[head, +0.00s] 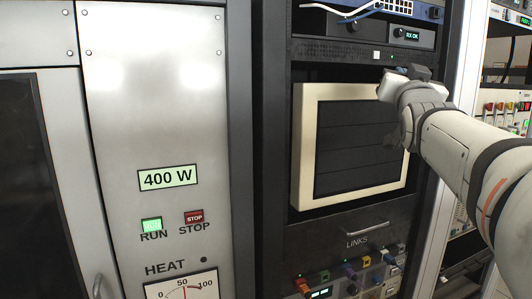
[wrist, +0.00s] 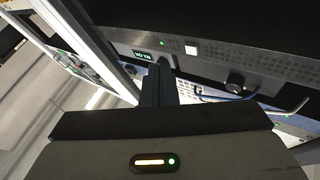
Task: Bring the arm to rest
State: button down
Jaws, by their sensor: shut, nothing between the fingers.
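My arm reaches in from the right in the head view, and its wrist end (head: 408,88) is in front of the upper right corner of a cream-framed dark panel (head: 298,150). My gripper (wrist: 160,68) shows in the wrist view as dark fingers close together, with nothing held. Its tips point toward the rack front, near a small green-lit display (wrist: 143,56) and a white square button (wrist: 190,50). Whether the tips touch the rack cannot be told. In the head view the fingers are mostly hidden behind the wrist.
A metal cabinet at left carries a 400 W display (head: 168,177), a green RUN button (head: 151,224), a red STOP button (head: 194,216) and a HEAT meter (head: 183,287). Another rack (head: 505,110) stands at right.

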jog(key=s+a+f+n+g+y, duration=0.1)
jog(key=s+a+f+g+y, duration=0.15)
jog(key=f, duration=0.75)
jog(key=s+a+f+n+g+y, duration=0.15)
jog(key=a+f+g, duration=0.25)
jog(key=f, duration=0.5)
jog(key=s+a+f+n+g+y, duration=0.1)
jog(key=s+a+f+g, duration=0.2)
jog(key=f, duration=0.7)
jog(key=s+a+f+g, duration=0.2)
jog(key=s+f, duration=0.3)
jog(key=s+a+f+n+g+y, duration=0.1)
jog(key=s+a+f+g, duration=0.1)
jog(key=s+f, duration=0.4)
jog(key=s+a+f+n+g, duration=0.1)
jog(key=s+a+f+g, duration=0.1)
jog(key=s+f+g, duration=0.2)
notch_tip(320, 180, down, 2)
jog(key=shift+s+f, duration=0.1)
jog(key=shift+s, duration=0.9)
jog(key=shift+f+n+g, duration=0.1)
jog(key=shift+n+g, duration=0.15)
